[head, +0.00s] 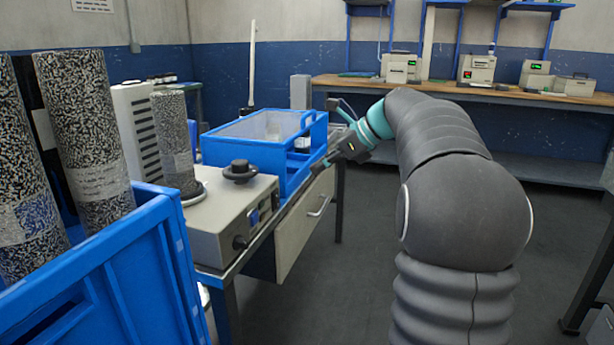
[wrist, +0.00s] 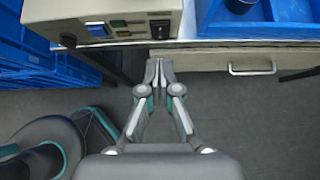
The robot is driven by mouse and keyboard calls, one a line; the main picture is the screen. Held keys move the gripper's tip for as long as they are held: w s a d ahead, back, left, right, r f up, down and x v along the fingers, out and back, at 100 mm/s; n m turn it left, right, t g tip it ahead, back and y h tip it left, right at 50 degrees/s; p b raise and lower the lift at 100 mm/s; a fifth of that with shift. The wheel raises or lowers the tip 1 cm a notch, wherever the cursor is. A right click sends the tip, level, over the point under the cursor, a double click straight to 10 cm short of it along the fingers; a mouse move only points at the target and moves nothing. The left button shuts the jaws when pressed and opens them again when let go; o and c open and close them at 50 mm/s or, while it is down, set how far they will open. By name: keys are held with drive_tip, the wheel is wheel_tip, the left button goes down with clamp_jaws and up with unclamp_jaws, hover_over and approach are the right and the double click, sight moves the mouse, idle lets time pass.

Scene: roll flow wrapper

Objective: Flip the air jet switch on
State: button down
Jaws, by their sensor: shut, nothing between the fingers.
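The beige machine box (head: 222,215) stands on the bench at left with a black knob on top. Its front panel carries a small blue-and-dark element (head: 253,217) and a black round knob (head: 240,242).
A blue open-fronted frame with a clear lid (head: 262,125) stands behind the box. A drawer with a handle (head: 305,215) lies under the bench edge. A blue crate (head: 120,275) with speckled rolls (head: 88,140) is at left. The floor right of the bench is clear.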

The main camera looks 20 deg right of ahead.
drive_tip(key=shift+v, duration=1.2)
drive_tip(key=shift+a+r, duration=0.1)
drive_tip(key=shift+r, duration=0.05)
drive_tip(key=s+d+f+n+g+h, duration=0.15)
drive_tip(key=s+f+n+h, duration=0.35)
drive_tip(key=f+n, duration=0.65)
drive_tip(key=s+a+f+n+h, duration=0.1)
drive_tip(key=s+a+n, duration=0.3)
drive_tip(key=s, duration=0.5)
drive_tip(key=s+a+f+n, duration=0.3)
drive_tip(key=s+a+n, duration=0.2)
drive_tip(key=s, duration=0.3)
drive_tip(key=s+a+f+n+h, duration=0.1)
drive_tip(key=s+a+f+n, duration=0.1)
drive_tip(key=s+a+n, duration=0.3)
drive_tip(key=s+a+t, duration=0.1)
drive_tip(key=s+a, duration=0.1)
drive_tip(key=s, duration=0.2)
drive_tip(key=shift+s+h, duration=0.3)
